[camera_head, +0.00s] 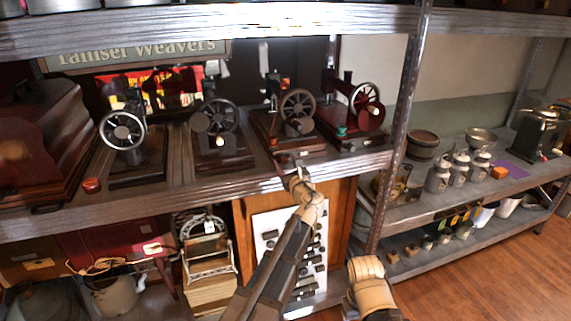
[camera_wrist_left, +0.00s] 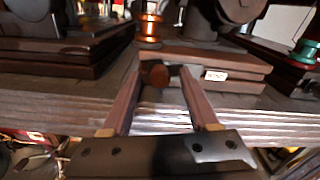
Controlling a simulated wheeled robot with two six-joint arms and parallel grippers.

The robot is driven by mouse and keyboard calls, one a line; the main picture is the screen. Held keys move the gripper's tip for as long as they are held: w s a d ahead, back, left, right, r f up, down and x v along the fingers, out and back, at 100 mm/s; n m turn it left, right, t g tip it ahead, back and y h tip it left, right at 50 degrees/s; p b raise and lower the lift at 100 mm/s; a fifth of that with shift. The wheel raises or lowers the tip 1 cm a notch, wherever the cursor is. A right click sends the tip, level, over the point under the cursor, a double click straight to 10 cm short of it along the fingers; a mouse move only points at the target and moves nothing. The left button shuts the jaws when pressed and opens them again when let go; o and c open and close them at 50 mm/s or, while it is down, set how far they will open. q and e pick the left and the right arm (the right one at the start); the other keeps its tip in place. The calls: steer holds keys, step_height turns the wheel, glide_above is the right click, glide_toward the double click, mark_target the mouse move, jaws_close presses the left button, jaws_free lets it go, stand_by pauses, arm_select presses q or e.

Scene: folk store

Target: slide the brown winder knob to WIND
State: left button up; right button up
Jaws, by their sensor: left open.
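The brown winder knob (camera_wrist_left: 155,75) is a small round knob at the front of a dark wooden machine base, left of a small white label (camera_wrist_left: 215,76) whose lettering is too blurred to read. In the left wrist view the open fingers of my left gripper (camera_wrist_left: 160,71) stand on either side of the knob; I cannot tell whether either one touches it. In the head view my left gripper (camera_head: 290,161) is at the shelf's front edge, below the third sewing machine (camera_head: 298,112) from the left, and the knob is not clear there.
Other hand-crank sewing machines stand on both sides, one (camera_head: 216,125) to the left and a reddish one (camera_head: 357,110) to the right. An orange-brown spool (camera_wrist_left: 148,28) stands behind the knob. The metal shelf edge (camera_head: 180,192) runs under the gripper. A shelf post (camera_head: 397,130) rises to the right.

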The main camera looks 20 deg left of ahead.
arm_select(q)
jaws_close()
stand_by(0.5)
stand_by(0.9)
